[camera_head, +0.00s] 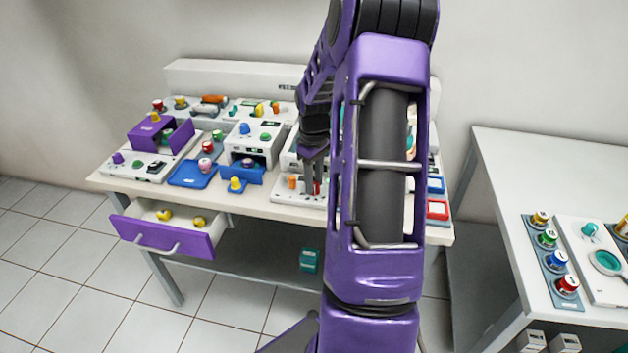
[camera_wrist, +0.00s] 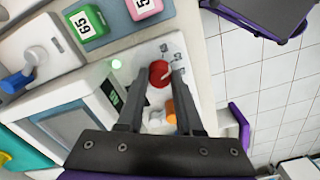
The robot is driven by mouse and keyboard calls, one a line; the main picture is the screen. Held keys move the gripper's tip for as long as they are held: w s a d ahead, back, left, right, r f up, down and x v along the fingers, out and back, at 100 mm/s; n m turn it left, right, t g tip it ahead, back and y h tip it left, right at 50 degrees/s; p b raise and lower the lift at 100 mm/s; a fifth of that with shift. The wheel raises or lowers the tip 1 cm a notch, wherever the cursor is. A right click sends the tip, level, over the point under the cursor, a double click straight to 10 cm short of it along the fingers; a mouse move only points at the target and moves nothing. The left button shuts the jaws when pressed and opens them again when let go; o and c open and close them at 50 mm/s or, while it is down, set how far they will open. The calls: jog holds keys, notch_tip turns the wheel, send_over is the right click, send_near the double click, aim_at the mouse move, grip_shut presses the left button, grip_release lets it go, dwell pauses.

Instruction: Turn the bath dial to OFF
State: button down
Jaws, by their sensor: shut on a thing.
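A round red dial (camera_wrist: 157,75) with a pale pointer line sits on a white panel (camera_wrist: 195,96) near the table's edge in the wrist view. I take it as the bath dial; its small markings are too blurred to read. My gripper (camera_wrist: 159,70) has one finger on each side of the dial and is shut on it. An orange knob (camera_wrist: 171,112) shows between the fingers, nearer the palm. In the head view my gripper (camera_head: 315,180) points down at the panel's front, and a sliver of the red dial (camera_head: 318,188) shows beside it.
A white device with a dark green display (camera_wrist: 115,97) stands beside the panel. A green block (camera_wrist: 86,22) and a pink block (camera_wrist: 143,8) lie beyond. A purple-fronted drawer (camera_head: 165,237) hangs open at the table's left front.

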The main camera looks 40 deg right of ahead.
dwell(0.4)
jog(key=m, duration=0.3)
jog(key=shift+m, duration=0.4)
jog(key=m, duration=0.4)
jog(key=shift+m+p, duration=0.3)
jog(key=shift+p, duration=0.1)
jog(key=m, duration=0.3)
jog(key=shift+m+p, duration=0.6)
jog(key=shift+m, duration=1.8)
jog(key=c, duration=0.6)
grip_release()
jog(key=shift+o, duration=0.2)
jog(key=shift+r, duration=0.15)
